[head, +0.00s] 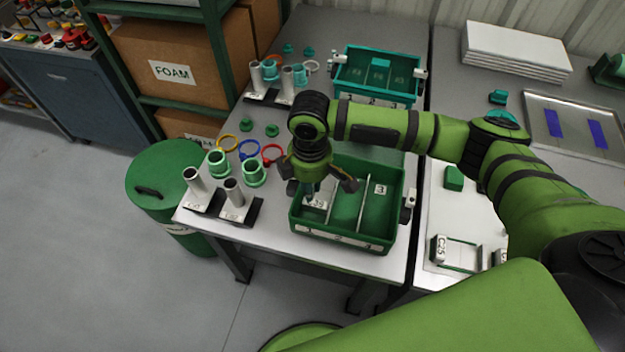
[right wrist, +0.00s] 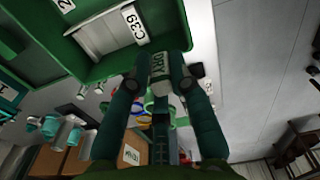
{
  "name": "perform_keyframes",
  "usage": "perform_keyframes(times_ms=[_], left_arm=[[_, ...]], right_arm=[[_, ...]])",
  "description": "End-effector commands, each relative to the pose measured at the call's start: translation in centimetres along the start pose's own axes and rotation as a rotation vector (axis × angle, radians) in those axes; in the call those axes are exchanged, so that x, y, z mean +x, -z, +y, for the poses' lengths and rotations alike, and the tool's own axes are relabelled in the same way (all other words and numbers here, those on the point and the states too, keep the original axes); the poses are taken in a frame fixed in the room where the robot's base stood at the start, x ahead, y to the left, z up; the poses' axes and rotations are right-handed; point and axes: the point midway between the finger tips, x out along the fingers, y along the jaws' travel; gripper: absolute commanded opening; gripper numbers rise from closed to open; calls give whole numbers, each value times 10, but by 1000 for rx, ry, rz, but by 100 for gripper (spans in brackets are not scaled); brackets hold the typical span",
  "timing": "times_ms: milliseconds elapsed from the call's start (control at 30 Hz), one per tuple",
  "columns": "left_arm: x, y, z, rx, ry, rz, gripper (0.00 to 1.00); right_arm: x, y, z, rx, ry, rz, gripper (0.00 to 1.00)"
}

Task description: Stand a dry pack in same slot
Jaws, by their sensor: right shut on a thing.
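My right gripper (head: 313,188) points down over slot 1 of the green tray (head: 345,238) in the head view. In the right wrist view its two fingers (right wrist: 161,84) are shut on a dry pack (right wrist: 159,66), a small pale block marked DRY. The pack is close to the tray's wall; whether it touches the wall or the floor I cannot tell. A pale grey part marked C39 (right wrist: 126,27) is in the slot beside the pack, and its tag (head: 316,203) shows under the gripper in the head view. My left gripper is not in view.
A teal tray (head: 377,97) stands behind. Left of the green tray are grey tube stands (head: 195,182), green collars (head: 255,172) and coloured rings (head: 271,154). A flat fixture marked C25 (head: 440,250) lies on the right table. A green drum (head: 160,180) stands at the left.

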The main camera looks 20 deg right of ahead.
Motion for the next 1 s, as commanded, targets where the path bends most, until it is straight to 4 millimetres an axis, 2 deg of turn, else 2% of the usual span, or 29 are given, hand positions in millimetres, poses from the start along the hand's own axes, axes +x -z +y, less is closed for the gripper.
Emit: perform_keyframes(times_ms=[533, 1000], left_arm=[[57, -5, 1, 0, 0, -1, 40], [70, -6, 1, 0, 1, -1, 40]], right_arm=[[46, -1, 0, 0, -1, -1, 4], [89, -1, 1, 1, 0, -2, 4]])
